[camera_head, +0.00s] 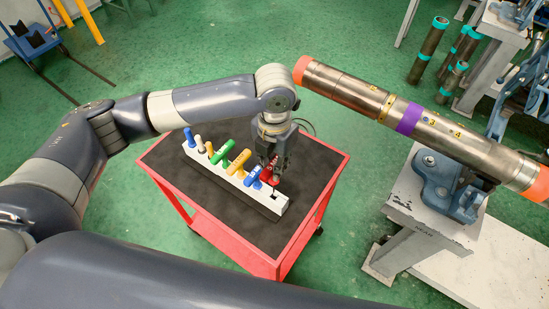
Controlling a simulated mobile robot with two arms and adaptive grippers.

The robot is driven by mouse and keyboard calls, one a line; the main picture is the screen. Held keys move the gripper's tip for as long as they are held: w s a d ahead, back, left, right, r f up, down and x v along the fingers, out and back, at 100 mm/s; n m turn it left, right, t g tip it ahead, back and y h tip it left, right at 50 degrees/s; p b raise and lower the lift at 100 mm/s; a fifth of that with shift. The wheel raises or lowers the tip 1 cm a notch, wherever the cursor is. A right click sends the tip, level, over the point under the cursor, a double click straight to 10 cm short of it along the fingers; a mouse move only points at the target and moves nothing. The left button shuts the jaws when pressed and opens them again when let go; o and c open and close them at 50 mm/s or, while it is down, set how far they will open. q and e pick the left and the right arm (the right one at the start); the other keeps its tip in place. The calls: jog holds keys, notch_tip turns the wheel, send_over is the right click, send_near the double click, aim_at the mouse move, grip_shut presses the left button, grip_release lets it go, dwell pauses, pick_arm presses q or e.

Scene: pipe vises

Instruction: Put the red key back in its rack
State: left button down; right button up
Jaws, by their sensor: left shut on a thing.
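The red key (267,175) is in my left gripper (271,166), which points down and is shut on it. The gripper hides part of the key. The rack (266,204) is a long white block on the cart, running from upper left to lower right. The key is over the right end of the rack, beside a blue-handled key (253,175). A dark opening shows in the rack's right end, just below the red key. I cannot tell whether the key's lower end touches the rack. My right gripper is not in view.
Other keys with green (222,152), yellow (239,162), blue and cream handles stand in the rack. The red cart (268,268) has a dark top with bare room around the rack. A large pipe (345,86) in a blue vise (447,190) lies to the right.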

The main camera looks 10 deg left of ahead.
aim_at(274, 183)
pick_arm(q)
jog(key=shift+w+f, duration=0.1)
jog(key=shift+f, duration=0.4)
jog(key=shift+f, duration=0.55)
jog(key=shift+f+b, duration=0.35)
jog(key=shift+f, duration=0.05)
dwell(0.7)
jog(key=shift+f+b, duration=0.5)
jog(key=shift+f, duration=0.55)
dwell(0.5)
jog(key=shift+f+b, duration=1.1)
jog(key=shift+f, duration=1.1)
dwell(0.8)
jog(key=shift+f+p, duration=0.1)
jog(key=shift+p, duration=0.2)
dwell(1.0)
